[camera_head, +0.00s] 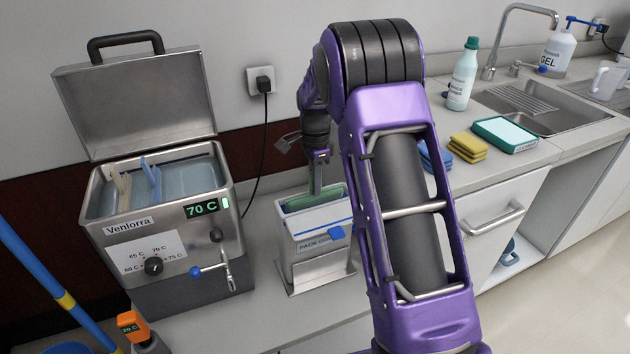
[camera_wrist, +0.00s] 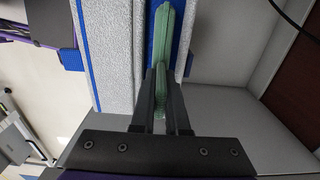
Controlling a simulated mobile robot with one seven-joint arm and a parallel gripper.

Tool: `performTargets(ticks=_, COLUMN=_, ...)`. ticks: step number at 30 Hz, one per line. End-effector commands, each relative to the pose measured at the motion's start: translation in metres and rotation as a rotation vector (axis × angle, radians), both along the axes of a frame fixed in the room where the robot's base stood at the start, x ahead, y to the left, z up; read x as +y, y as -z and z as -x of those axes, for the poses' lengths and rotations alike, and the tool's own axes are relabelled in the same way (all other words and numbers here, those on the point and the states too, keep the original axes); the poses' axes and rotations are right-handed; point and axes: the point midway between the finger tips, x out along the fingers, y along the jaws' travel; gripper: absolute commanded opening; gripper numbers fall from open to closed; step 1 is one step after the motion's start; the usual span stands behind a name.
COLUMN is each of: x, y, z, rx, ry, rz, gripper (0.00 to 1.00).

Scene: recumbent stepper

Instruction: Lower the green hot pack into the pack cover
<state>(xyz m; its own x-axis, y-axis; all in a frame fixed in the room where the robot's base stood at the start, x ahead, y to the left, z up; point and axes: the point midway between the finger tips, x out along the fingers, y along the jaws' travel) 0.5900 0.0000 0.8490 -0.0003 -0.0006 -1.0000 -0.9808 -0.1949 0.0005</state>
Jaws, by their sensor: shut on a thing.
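In the wrist view the cover's grey fleecy walls (camera_wrist: 107,45) with blue lining lie on both sides of the green hot pack (camera_wrist: 162,45). The green hot pack (camera_head: 300,202) shows at the cover's mouth in the head view; its lower part is hidden. My gripper (camera_wrist: 160,75) is shut on the pack's upper edge, right over the mouth; it also shows from behind in the head view (camera_head: 316,188).
A steel heating tank (camera_head: 165,245) with its lid open stands left, reading 70 C, with a beige and a blue pack inside. Yellow sponges (camera_head: 467,148), a teal tray (camera_head: 505,134), a bottle (camera_head: 463,78) and a sink are right. Bare counter lies between tank and holder.

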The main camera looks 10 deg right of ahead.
Motion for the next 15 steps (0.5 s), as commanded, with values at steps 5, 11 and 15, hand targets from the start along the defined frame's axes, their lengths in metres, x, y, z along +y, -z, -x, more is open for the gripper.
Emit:
performTargets(ticks=5, x=0.0001, y=-0.0010, z=-0.0006, rx=-0.002, ry=0.000, rz=0.000, gripper=0.00)
performTargets(ticks=11, x=0.0001, y=-0.0008, z=-0.0005, rx=-0.002, ry=0.000, rz=0.000, gripper=0.36)
performTargets(ticks=15, x=0.0002, y=-0.0004, z=-0.0004, rx=-0.001, ry=0.000, rz=0.000, gripper=0.47)
